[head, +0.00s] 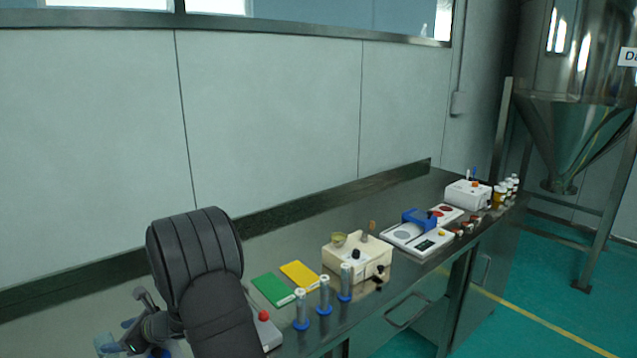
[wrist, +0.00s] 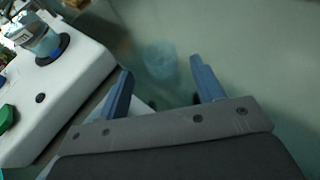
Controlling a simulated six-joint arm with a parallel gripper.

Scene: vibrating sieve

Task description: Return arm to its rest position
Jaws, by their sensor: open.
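My gripper (wrist: 160,67) is open in the wrist view, its two blue-grey fingers spread apart with nothing held between them. A clear bluish cup or beaker (wrist: 161,57) stands beyond the fingertips, apart from them as far as I can tell. A white machine (wrist: 75,85) with a green button (wrist: 6,117) is to the left of the fingers, and a clear vessel (wrist: 38,40) sits on its dark ring. In the head view my dark arm is folded at the lower left and hides part of the bench; the fingers are not clear there.
The metal bench (head: 200,268) runs along the wall. Green (head: 272,289) and yellow (head: 299,274) pads, several blue-based tubes (head: 324,296) and a beige device (head: 357,260) stand right of my arm. A white balance (head: 418,239) and bottles (head: 499,195) are farther right.

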